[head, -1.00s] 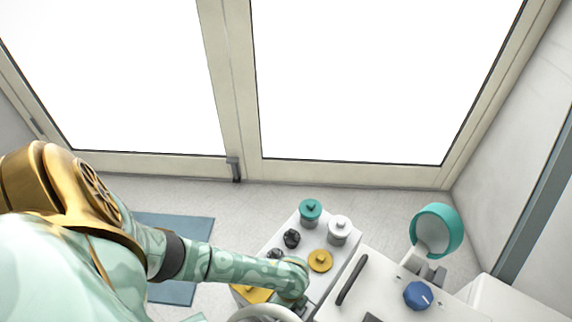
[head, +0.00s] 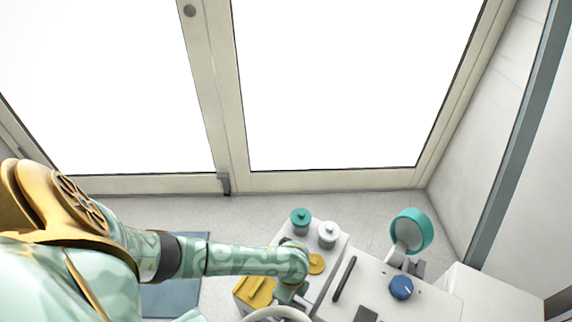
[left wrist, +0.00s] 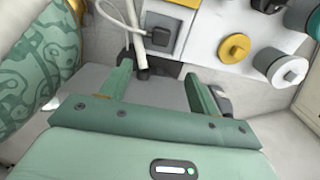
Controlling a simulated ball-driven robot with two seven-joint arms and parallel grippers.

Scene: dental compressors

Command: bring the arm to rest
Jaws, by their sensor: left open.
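My left arm (head: 235,262) reaches in from the left in the head view, its wrist above the white panel with the knobs. My left gripper (left wrist: 158,70) is open in the left wrist view, with its two green fingers apart. I see nothing held between them. A white hose end shows just beyond the fingertips. In the head view the fingers are mostly hidden under the wrist. My right gripper is in neither view.
The white panel (head: 311,281) carries a teal knob (head: 301,221), a white knob (head: 328,234) and a yellow disc (head: 316,263). A yellow part (head: 256,291) lies left of my wrist. A white unit with a blue knob (head: 401,287) and a teal-rimmed gauge (head: 425,232) stands right.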

